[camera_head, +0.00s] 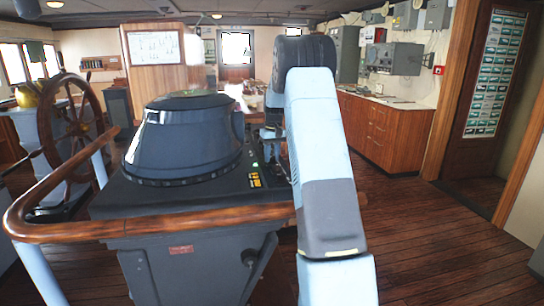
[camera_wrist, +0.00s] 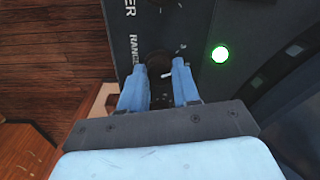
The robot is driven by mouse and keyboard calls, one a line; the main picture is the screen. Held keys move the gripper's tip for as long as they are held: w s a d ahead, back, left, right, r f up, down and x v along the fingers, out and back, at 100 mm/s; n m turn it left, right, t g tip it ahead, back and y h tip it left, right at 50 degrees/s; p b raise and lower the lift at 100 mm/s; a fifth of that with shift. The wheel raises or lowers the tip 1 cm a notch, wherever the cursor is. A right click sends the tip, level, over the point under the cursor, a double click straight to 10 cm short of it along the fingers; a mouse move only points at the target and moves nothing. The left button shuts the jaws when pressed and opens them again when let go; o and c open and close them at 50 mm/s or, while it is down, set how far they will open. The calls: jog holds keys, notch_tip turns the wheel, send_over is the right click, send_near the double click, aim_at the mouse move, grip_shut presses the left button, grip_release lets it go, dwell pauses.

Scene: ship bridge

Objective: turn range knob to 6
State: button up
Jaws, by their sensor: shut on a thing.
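The range knob (camera_wrist: 158,62) is a dark round knob on the dark console panel (camera_wrist: 190,22), beside the printed word RANGE. My gripper (camera_wrist: 160,70) has its two blue fingers on either side of the knob, shut on it. A small pale mark shows between the fingers. A numeral shows to the right of the knob, but it is too small to read surely, so the knob's setting is unclear.
A glowing green light (camera_wrist: 220,54) sits right of the knob. The large radar hood (camera_head: 185,140) rises on the console, with a wooden handrail (camera_head: 150,226) around its front. A ship's wheel (camera_head: 72,120) stands left. The wooden floor (camera_head: 430,235) at right is clear.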

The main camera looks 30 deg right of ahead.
jog(key=shift+m, duration=2)
jog(key=o, duration=1.1)
jog(key=shift+c, duration=0.2)
notch_tip(320, 180, up, 14)
jog(key=shift+d+f, duration=0.15)
jog(key=shift+d, duration=0.15)
jog(key=shift+s, duration=0.1)
